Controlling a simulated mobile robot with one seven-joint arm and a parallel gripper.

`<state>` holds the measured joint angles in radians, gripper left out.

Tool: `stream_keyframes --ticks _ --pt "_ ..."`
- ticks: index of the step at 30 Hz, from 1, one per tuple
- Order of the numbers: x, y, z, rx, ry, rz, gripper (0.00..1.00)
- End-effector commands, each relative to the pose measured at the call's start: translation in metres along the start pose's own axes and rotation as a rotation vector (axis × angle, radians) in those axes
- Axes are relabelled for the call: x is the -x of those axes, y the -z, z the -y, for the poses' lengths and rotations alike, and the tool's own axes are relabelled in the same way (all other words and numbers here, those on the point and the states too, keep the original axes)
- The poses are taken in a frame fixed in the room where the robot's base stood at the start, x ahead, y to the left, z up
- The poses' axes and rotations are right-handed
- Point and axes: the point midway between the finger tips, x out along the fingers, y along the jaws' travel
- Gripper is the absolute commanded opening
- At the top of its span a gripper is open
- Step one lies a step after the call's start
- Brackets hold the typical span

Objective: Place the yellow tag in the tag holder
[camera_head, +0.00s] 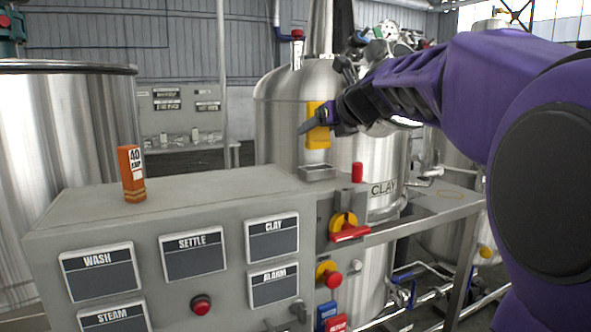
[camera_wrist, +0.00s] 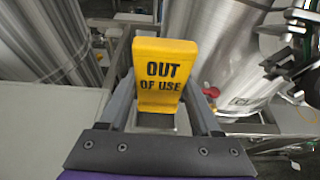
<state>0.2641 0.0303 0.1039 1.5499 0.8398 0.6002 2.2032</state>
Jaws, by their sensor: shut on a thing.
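The yellow tag (camera_head: 318,137), marked "OUT OF USE", is upright in my gripper (camera_head: 322,116). In the wrist view the tag (camera_wrist: 165,62) sits between the two fingers, its lettering facing the camera. My gripper is shut on it. The tag holder (camera_head: 318,176) appears to be the small open metal tray on the right end of the grey console top. The tag hangs above the holder, with a gap below its lower edge in the head view. In the wrist view part of the holder (camera_wrist: 155,121) shows below the tag; the rest is hidden behind it.
An orange tag (camera_head: 132,174) stands on the console top (camera_head: 215,192) at the left. A large steel tank (camera_head: 285,110) rises close behind. The console top between the orange tag and the holder is clear.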

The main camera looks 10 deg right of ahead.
Motion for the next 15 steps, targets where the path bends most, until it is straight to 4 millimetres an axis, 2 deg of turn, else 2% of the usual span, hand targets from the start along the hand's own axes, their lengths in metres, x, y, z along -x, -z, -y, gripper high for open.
stream_keyframes --ticks 1,8,15 --pt "-0.005 0.012 0.000 0.000 0.001 0.000 0.05" --pt "-0.011 0.028 0.000 0.001 0.000 0.001 0.05" --pt "-0.023 0.057 0.000 0.001 0.001 0.001 0.05"
